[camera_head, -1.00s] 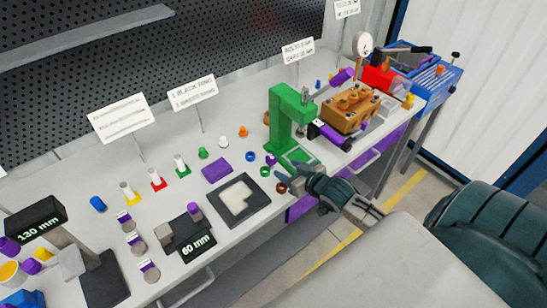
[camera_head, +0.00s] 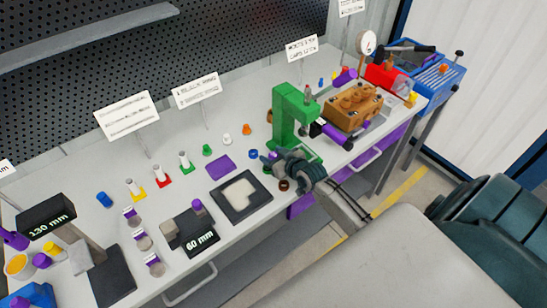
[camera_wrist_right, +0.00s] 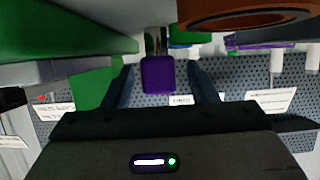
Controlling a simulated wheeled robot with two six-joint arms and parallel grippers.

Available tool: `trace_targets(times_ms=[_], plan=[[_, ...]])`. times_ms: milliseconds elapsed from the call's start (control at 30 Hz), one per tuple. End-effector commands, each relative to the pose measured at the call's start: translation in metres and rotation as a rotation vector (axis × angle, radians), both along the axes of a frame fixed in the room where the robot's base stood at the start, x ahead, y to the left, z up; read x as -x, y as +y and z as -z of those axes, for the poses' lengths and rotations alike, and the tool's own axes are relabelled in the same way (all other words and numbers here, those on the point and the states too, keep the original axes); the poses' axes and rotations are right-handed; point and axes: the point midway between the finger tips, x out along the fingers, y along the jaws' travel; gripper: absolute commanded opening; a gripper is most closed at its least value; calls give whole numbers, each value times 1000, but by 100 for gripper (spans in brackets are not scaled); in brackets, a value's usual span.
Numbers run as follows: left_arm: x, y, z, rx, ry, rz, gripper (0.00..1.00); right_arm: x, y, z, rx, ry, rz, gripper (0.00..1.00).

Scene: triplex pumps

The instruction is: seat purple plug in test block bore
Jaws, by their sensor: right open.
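A small purple plug (camera_wrist_right: 158,75) shows in the right wrist view between the two fingers of my right gripper (camera_wrist_right: 162,88). The fingers are open, with gaps on both sides of the plug. In the head view my right gripper (camera_head: 270,160) is low at the foot of the green press (camera_head: 289,115), and it hides the plug there. An orange-brown block with several round bores on top (camera_head: 352,106) stands on the bench to the right of the press; I cannot tell for certain that it is the test block. My left gripper is out of view.
Small coloured rings, including a dark brown one (camera_head: 284,184), lie close to my right gripper. A purple cylinder (camera_head: 331,135) sticks out right of the press. A dark tray (camera_head: 257,209) and a purple pad (camera_head: 220,168) lie to the left. A red and blue unit (camera_head: 434,85) stands far right.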

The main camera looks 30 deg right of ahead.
Motion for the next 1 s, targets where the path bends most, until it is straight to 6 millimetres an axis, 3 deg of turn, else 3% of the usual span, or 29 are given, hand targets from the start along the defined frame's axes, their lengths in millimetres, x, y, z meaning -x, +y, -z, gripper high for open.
trace_targets(times_ms=[100,333,400,733,1000], plan=[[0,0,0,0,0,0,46,0,0,0,0,0,0,51],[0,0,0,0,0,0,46,1,0,0,1,0,0,6],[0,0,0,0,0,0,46,0,0,0,1,0,0,0],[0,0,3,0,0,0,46,0,0,-4,3,0,-1,0],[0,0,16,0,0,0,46,0,0,-32,4,-3,-4,0]])
